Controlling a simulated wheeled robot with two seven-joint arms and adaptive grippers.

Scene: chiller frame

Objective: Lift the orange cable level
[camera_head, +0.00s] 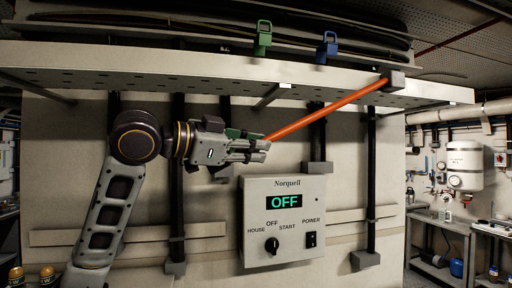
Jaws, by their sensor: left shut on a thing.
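The orange cable (325,110) runs as a straight, thick line below and in front of the perforated tray. It slopes: its left end is lower, and its right end is higher, at a grey block (394,80) near the tray's edge. My left gripper (262,150) is shut at the cable's lower left end, above the control box. The fingers hide the exact grip. My right gripper is not in view.
The perforated tray (180,62) crosses overhead, with a green clip (263,40) and a blue clip (327,50) above it. A Norquell control box (283,240) reading OFF is mounted below the cable. Dark vertical struts stand along the panel.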

